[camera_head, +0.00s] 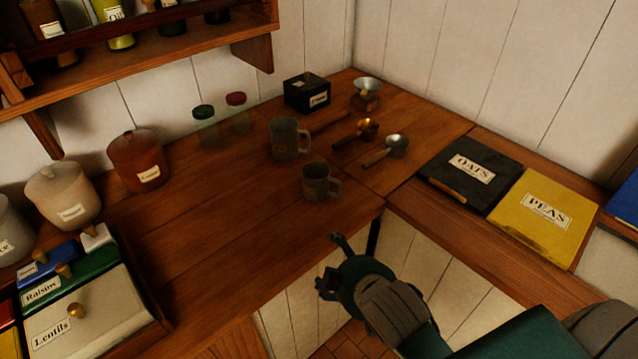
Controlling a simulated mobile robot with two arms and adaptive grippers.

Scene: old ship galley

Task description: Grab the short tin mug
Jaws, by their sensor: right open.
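The short tin mug (316,182) stands upright on the wooden counter, close to its front corner, with its handle to the right. A taller tin mug (284,139) stands behind it, a little to the left, also with its handle to the right. My right gripper (329,263) is open and empty, in front of the counter's edge and nearer to me than the short mug, apart from it. My left gripper is not in view.
Ladles (394,146) lie behind the short mug, to its right. Oats (470,171) and Peas (544,214) boxes sit on the right counter. Canisters (139,160) and labelled boxes (84,311) stand at left. The counter left of the short mug is clear.

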